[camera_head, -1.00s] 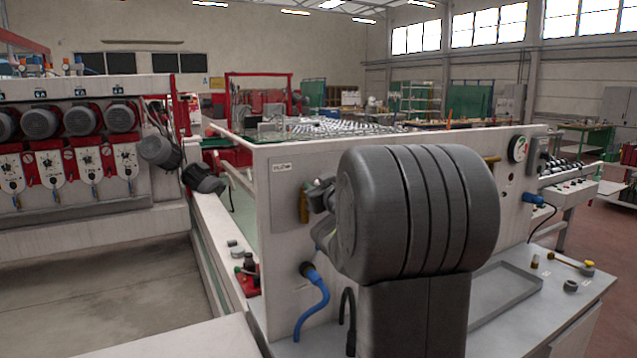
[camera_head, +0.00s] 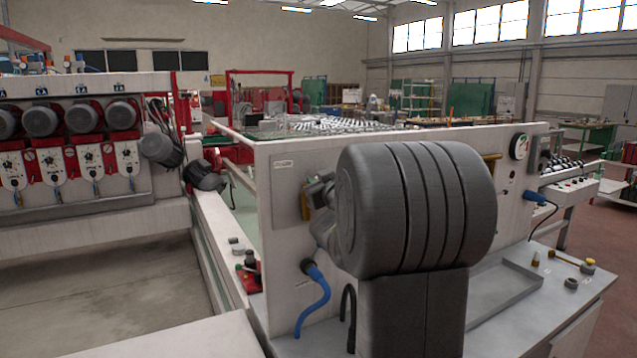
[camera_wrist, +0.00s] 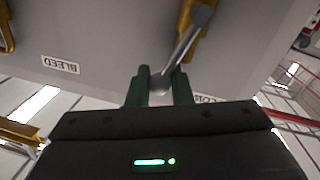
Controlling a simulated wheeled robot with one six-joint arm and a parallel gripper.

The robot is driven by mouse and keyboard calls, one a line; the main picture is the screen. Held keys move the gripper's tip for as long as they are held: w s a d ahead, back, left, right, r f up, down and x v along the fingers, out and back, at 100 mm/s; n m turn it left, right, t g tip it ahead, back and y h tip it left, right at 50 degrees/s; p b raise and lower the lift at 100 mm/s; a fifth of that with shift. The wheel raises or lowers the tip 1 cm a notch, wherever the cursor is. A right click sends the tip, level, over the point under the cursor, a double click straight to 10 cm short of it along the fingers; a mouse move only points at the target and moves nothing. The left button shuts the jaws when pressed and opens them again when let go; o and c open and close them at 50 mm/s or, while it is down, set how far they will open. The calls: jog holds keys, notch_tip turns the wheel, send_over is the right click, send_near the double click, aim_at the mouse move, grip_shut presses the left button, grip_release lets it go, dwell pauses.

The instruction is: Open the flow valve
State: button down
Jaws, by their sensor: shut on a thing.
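In the wrist view, a brass valve (camera_wrist: 187,44) with a grey metal lever (camera_wrist: 190,45) is mounted on the light panel (camera_wrist: 110,35). The lever slants down from the valve, and its rounded end lies between the green fingers of my gripper (camera_wrist: 161,88). My gripper is shut on this lever end. A label (camera_wrist: 208,98) beside the right finger is partly hidden, so I cannot read it fully. In the head view, a brass piece (camera_head: 305,206) shows on the white panel (camera_head: 275,215); my arm hides the gripper and lever there.
In the wrist view, a BLEED label (camera_wrist: 60,64) and another brass part (camera_wrist: 6,32) are to the left. In the head view, a blue hose (camera_head: 322,290) and a black hose (camera_head: 347,312) run below the valve area. A pressure gauge (camera_head: 520,146) is on the right.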

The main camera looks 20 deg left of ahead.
jog(key=n+b, duration=0.1)
jog(key=b, duration=0.2)
jog(key=shift+s+a+f+n, duration=0.3)
jog(key=shift+s+n, duration=0.1)
jog(key=shift+s+a+r+n+b, duration=0.25)
jog(key=shift+n+b, duration=0.55)
jog(key=shift+b, duration=0.1)
jog(key=c, duration=1.3)
grip_release()
jog(key=shift+c, duration=0.2)
jog(key=shift+r, duration=0.1)
jog(key=shift+s+d, duration=0.1)
jog(key=v, duration=1.3)
jog(key=shift+s+d+f, duration=0.2)
jog(key=shift+f, duration=0.1)
jog(key=x, duration=1.3)
jog(key=shift+w+a+r, duration=0.3)
